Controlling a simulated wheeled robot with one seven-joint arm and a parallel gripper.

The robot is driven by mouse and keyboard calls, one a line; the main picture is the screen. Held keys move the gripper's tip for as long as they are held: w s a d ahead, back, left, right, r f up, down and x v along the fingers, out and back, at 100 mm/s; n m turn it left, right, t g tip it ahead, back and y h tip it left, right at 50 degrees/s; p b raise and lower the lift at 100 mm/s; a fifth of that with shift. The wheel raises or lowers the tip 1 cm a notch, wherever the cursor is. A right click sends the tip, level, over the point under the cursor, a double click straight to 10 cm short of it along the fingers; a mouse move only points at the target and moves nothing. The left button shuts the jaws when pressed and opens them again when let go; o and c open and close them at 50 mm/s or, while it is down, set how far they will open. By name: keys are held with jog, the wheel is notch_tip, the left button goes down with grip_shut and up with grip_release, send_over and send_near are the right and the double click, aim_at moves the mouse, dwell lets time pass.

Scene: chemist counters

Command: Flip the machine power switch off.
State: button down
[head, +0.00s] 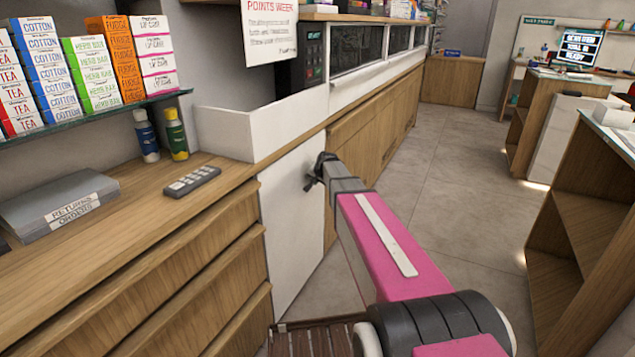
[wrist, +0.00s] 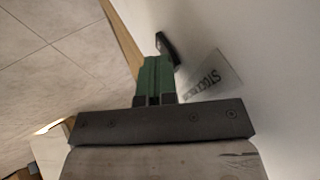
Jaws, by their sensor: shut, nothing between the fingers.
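I cannot pick out a power switch in either view. A dark machine panel with small keys (head: 313,58) stands behind the counter, partly hidden by a hanging paper notice. My gripper (head: 317,172) is in front of a white upright panel (head: 289,225) below the counter. In the wrist view my gripper (wrist: 156,62) shows green fingers, shut and empty, pointing along the white panel (wrist: 250,45). A small black handle-like part (wrist: 167,47) is close by the fingertips; I cannot tell whether they touch.
A wooden counter (head: 135,215) on the left holds a remote-like keypad (head: 192,181), a grey returns tray (head: 60,195) and two bottles (head: 175,133). Boxes fill the shelf above. Wooden shelving (head: 585,225) stands at right. The tiled floor (head: 460,160) between is clear.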

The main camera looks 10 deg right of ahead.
jog(key=shift+w+a+r, duration=0.1)
jog(key=shift+r, duration=0.1)
jog(key=shift+r, duration=0.65)
jog(key=d+v, duration=0.1)
jog(key=v, duration=1.1)
jog(key=shift+d, duration=0.2)
jog(key=shift+f, duration=0.1)
jog(key=s+f+n+g, duration=0.2)
jog(key=s+f, duration=0.4)
jog(key=s, duration=0.4)
jog(key=s+f+n+g+h, duration=0.1)
jog(key=s+f+n+g, duration=0.1)
jog(key=s+f, duration=0.5)
jog(key=s+f+n+g+h, duration=0.1)
jog(key=s+f+g, duration=0.2)
jog(key=s+f, duration=0.4)
jog(key=s, duration=0.6)
jog(key=shift+a+n+g, duration=0.2)
jog(key=shift+n+g, duration=0.1)
jog(key=shift+n, duration=0.1)
